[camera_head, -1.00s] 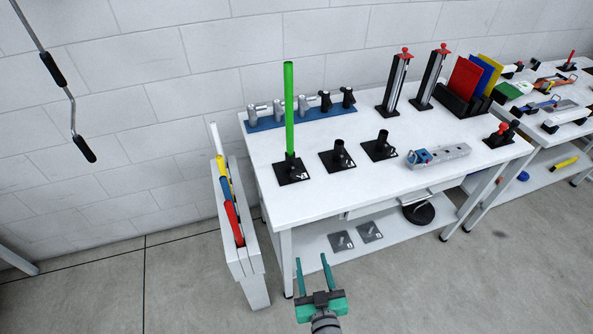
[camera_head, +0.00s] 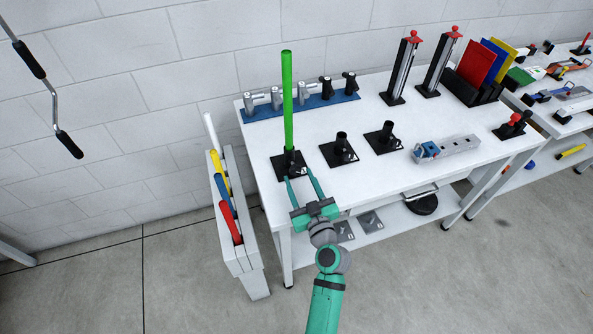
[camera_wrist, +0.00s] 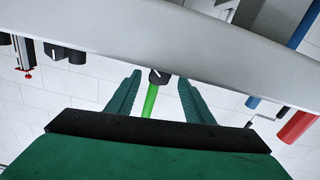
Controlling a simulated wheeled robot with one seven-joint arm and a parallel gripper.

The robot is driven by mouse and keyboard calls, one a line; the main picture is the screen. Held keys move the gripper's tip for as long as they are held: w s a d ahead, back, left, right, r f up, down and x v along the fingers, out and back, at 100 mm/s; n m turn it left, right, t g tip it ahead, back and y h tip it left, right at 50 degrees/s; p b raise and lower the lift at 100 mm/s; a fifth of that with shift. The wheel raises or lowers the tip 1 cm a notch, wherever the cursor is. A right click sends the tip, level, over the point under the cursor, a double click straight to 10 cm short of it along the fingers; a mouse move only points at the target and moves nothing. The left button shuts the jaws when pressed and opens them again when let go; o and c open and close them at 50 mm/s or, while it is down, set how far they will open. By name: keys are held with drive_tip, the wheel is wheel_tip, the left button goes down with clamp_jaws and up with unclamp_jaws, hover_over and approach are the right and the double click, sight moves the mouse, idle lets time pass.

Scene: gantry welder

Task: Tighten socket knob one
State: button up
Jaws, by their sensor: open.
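A green rod (camera_head: 287,100) stands upright in the leftmost black socket (camera_head: 290,160), whose square base is on the white table. My gripper (camera_head: 298,176) is open and empty at the table's front edge, its two teal fingers pointing at this socket. In the wrist view, which looks upside down, the green rod (camera_wrist: 151,100) and a dark socket part (camera_wrist: 160,76) show between the fingers, apart from them. The socket's knob is too small to make out clearly, and its number is not readable.
Two empty black sockets (camera_head: 340,150) (camera_head: 385,138) stand to the right. A blue rack (camera_head: 310,106) with several grey and black fittings is behind. A white bin (camera_head: 232,248) with coloured rods stands left of the table (camera_head: 330,190). The table between gripper and socket is clear.

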sight(296, 172)
drive_tip(key=shift+x, duration=2)
drive_tip(key=c, duration=1)
drive_tip(key=shift+m, duration=2.4)
drive_tip(key=shift+c, duration=0.2)
drive_tip(key=o, duration=1)
drive_tip(key=shift+o, duration=0.2)
drive_tip(key=shift+s, duration=0.15)
drive_tip(key=v, duration=1)
drive_tip(key=shift+s+d, duration=0.1)
drive_tip(key=shift+s, duration=0.2)
